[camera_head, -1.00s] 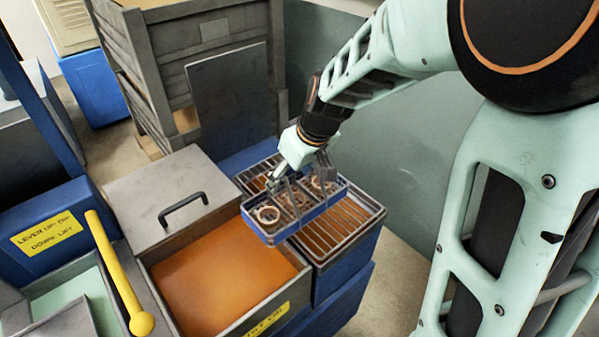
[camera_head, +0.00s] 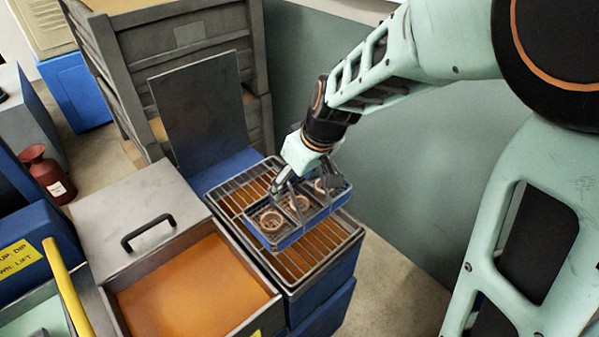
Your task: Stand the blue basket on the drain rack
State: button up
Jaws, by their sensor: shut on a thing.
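The blue basket (camera_head: 293,239) holds several rings in its wire compartments. My gripper (camera_head: 292,188) is shut on the basket from above, at its upright handle. The basket hangs roughly level over the drain rack (camera_head: 231,193), a barred metal tray on a blue stand. In this view the basket lies within the outline of the rack, over its middle and right part. I cannot tell for sure whether its underside touches the bars. It hides part of the rack.
An open tank of orange liquid (camera_head: 195,287) adjoins the rack on the left, with a handled grey lid (camera_head: 140,205) behind it. A yellow lever (camera_head: 68,290) stands at lower left. A red bottle (camera_head: 47,174) stands further back. A green wall (camera_head: 420,170) is behind the rack.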

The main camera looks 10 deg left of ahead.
jog(key=shift+f+b, duration=1.95)
jog(key=shift+f, duration=1.3)
jog(key=o, duration=2.2)
jog(key=shift+c, duration=0.2)
jog(key=shift+s, duration=0.1)
